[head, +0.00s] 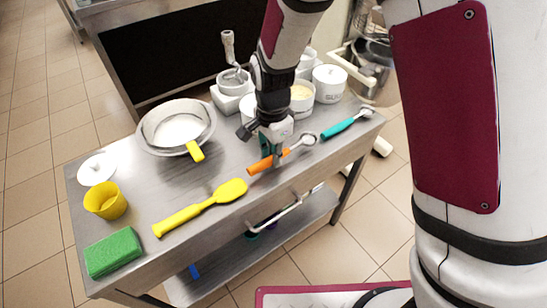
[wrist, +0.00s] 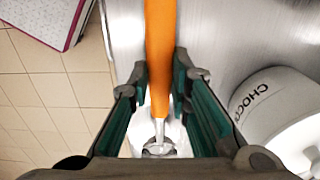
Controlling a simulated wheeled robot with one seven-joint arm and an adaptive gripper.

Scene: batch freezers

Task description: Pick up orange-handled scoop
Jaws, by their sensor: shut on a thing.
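The orange-handled scoop lies across the right half of the steel table, its orange handle (head: 262,164) to the left and its metal bowl (head: 303,142) to the right. My gripper (head: 275,158) reaches down from above and is shut on the scoop near where the handle meets the metal neck. In the wrist view the orange handle (wrist: 160,60) runs between the two green-lined fingers of my gripper (wrist: 162,98). The metal neck of the scoop (wrist: 159,130) shows below, and its far end is partly hidden. I cannot tell whether the scoop is clear of the table.
A teal-handled scoop (head: 340,128) lies to the right. White canisters (head: 329,84) stand behind my gripper. The table's front edge is close.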

